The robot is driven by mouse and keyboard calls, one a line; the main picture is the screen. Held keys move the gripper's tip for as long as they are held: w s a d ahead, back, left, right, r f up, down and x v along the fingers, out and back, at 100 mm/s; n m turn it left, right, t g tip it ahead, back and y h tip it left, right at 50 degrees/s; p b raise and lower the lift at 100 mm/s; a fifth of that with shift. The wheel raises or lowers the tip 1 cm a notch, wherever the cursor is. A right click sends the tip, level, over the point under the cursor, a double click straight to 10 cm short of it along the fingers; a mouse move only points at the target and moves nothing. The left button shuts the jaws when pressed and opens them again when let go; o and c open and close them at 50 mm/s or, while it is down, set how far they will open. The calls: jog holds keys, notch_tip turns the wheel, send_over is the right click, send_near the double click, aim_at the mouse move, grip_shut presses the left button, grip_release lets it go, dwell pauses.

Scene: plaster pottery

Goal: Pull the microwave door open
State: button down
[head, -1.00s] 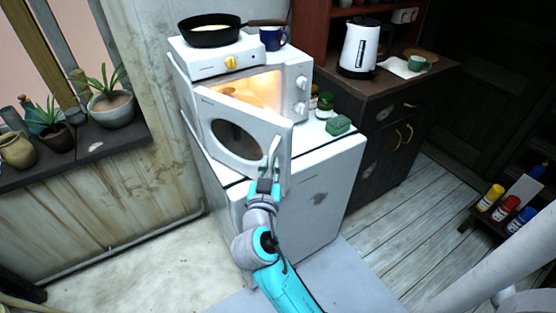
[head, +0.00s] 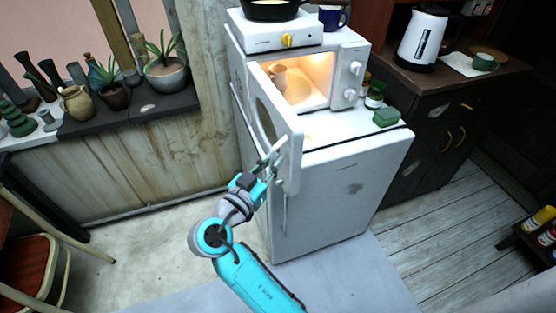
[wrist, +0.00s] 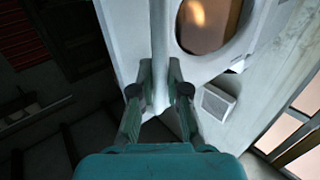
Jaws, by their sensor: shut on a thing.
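The white microwave (head: 345,75) stands on a small white fridge (head: 335,195), its lit inside showing a mug (head: 279,75) and a round plate. Its door (head: 292,140) is hinged at the left and swung wide open toward me. My gripper (head: 268,172) is at the free edge of the door, shut on the door handle (head: 276,152). In the wrist view the handle (wrist: 159,50) runs down between the two fingers of my gripper (wrist: 159,92), and the door (wrist: 205,62) with its oval window lies behind it.
A hot plate (head: 270,36) with a pan (head: 268,8) and a blue mug (head: 333,17) stand on the microwave. Jars (head: 375,95) and a green sponge (head: 387,117) sit on the fridge top at right. A red chair (head: 25,265) stands at lower left.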

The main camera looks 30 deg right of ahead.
jog(key=shift+f, duration=0.1)
jog(key=c, duration=1.2)
grip_release()
jog(key=shift+o, duration=0.2)
jog(key=v, duration=1.2)
jog(key=shift+w, duration=0.1)
